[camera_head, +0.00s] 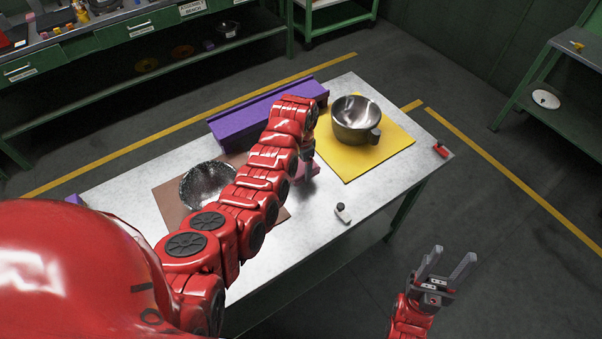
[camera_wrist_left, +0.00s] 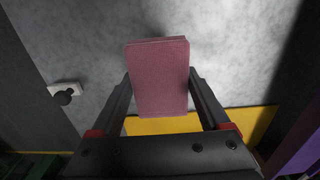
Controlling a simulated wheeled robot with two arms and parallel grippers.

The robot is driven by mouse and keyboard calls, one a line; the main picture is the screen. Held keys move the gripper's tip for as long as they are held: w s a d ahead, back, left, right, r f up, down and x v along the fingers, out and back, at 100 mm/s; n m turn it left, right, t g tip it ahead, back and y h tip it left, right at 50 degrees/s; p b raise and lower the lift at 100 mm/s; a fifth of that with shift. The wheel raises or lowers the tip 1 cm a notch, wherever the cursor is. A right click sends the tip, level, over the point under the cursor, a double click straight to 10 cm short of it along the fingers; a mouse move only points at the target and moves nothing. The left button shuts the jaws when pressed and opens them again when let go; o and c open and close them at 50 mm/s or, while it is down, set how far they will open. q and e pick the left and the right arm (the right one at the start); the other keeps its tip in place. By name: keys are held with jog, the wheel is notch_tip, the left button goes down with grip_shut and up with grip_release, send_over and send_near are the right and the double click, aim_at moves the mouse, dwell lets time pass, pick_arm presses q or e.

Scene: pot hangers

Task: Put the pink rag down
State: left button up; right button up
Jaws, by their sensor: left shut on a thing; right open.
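The pink rag (camera_wrist_left: 158,80) is a flat folded block between the fingers of my left gripper (camera_wrist_left: 160,92), which is shut on it. In the head view, a pink part of the rag (camera_head: 308,169) shows just past my left arm, over the table between the brown and yellow mats. My arm hides most of that gripper there. I cannot tell whether the rag touches the table. My right gripper (camera_head: 449,262) is open and empty, beyond the table's front right side.
A metal pot (camera_head: 356,120) stands on the yellow mat (camera_head: 347,164). A speckled bowl (camera_head: 207,183) sits on the brown mat (camera_head: 172,205), partly behind my arm. A purple rack (camera_head: 240,124) lies along the back. A small white-and-black item (camera_head: 343,213) is near the front edge.

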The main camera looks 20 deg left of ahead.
aim_at(301, 173)
pick_arm(q)
jog(key=shift+s+f+p, duration=0.1)
jog(key=shift+f+p, duration=0.2)
notch_tip(301, 173, down, 2)
jog(key=shift+f, duration=0.2)
jog(key=shift+f+p, duration=0.2)
jog(key=shift+p, duration=0.1)
jog(key=shift+f, duration=0.1)
